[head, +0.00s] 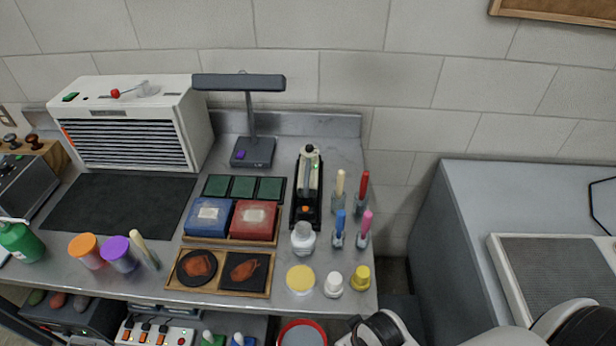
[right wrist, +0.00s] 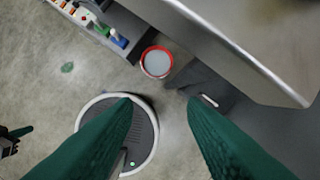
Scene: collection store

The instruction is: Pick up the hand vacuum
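The likely hand vacuum (head: 311,172) is a pale, slim device with a black top and an orange spot near its base. It stands in a narrow black tray (head: 294,214) on the metal bench, right of the lamp. My right gripper (right wrist: 160,103) shows in the right wrist view as two green fingers, wide apart with nothing between them. It hangs over the floor, away from the vacuum. A dark part at the left edge of the right wrist view (right wrist: 12,141) looks like my left gripper, but its fingers are too cut off to judge. No gripper shows in the head view.
Beside the vacuum stand blue and red boxes (head: 254,221), a white jar (head: 303,238) and several coloured tools in holders (head: 338,228). A lamp (head: 249,118) stands behind. A grey cabinet (head: 470,230) is at right. A red-rimmed bin (right wrist: 157,62) stands on the floor.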

